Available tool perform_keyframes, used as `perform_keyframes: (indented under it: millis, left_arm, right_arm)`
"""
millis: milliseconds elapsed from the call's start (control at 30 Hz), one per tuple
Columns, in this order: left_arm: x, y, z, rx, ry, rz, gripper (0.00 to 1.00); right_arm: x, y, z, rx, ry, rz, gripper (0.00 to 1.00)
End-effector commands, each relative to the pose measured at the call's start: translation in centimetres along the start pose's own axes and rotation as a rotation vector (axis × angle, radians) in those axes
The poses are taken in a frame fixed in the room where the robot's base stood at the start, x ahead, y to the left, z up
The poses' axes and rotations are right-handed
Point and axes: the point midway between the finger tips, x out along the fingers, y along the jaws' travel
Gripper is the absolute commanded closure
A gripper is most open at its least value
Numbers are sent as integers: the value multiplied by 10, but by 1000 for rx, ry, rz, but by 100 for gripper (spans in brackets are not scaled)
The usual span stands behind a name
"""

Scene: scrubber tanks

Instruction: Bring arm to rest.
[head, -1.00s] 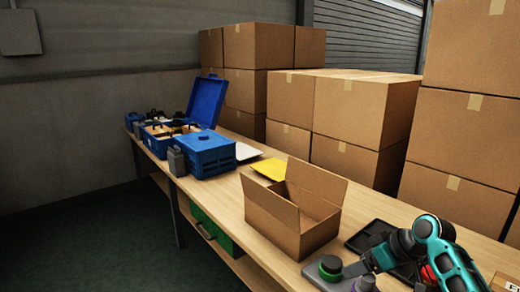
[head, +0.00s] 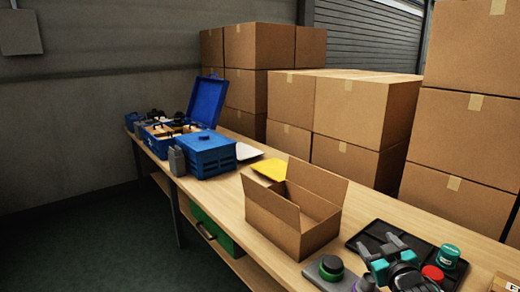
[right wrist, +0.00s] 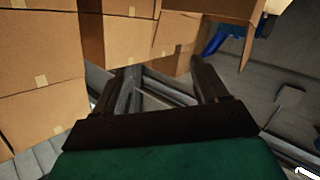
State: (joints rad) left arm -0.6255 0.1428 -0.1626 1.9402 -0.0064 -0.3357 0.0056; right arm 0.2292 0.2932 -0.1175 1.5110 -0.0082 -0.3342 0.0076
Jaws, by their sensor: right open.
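My right gripper (head: 378,246) shows at the lower right of the head view, over the near end of the wooden table (head: 222,188). Its dark fingers are apart with nothing between them. In the right wrist view the open fingers (right wrist: 168,85) point towards the cardboard boxes, with a gap between them. The rest of my right arm is mostly cut off by the bottom edge of the head view. My left gripper is not in view.
Near my right gripper are a black tray (head: 452,279), a green-lidded jar (head: 447,256), a red lid (head: 432,273) and a green-topped grey object (head: 330,266). An open cardboard box (head: 272,213) stands to the left. Stacked cartons (head: 365,110) line the back.

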Motion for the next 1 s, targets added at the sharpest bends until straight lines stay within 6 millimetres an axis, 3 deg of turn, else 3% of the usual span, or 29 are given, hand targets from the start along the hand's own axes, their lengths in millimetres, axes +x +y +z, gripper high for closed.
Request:
perform_keyframes:
  millis: [33,100,300,500,600,733,1000]
  left_arm:
    - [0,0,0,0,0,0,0]
    - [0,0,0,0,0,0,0]
    - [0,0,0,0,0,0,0]
    - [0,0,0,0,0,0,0]
    - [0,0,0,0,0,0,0]
    - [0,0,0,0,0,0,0]
    - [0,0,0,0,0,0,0]
  right_arm:
    - [-17,-21,25,11,-35,-31,27]
    - [-42,-46,54,28,-77,-70,27]
    - [-133,-114,124,94,-208,-173,27]
    - [-219,-157,162,165,-322,-238,27]
    - [-247,-167,170,188,-358,-254,27]
    - [-264,-173,174,205,-381,-263,27]
    - [-266,-174,174,206,-383,-264,27]
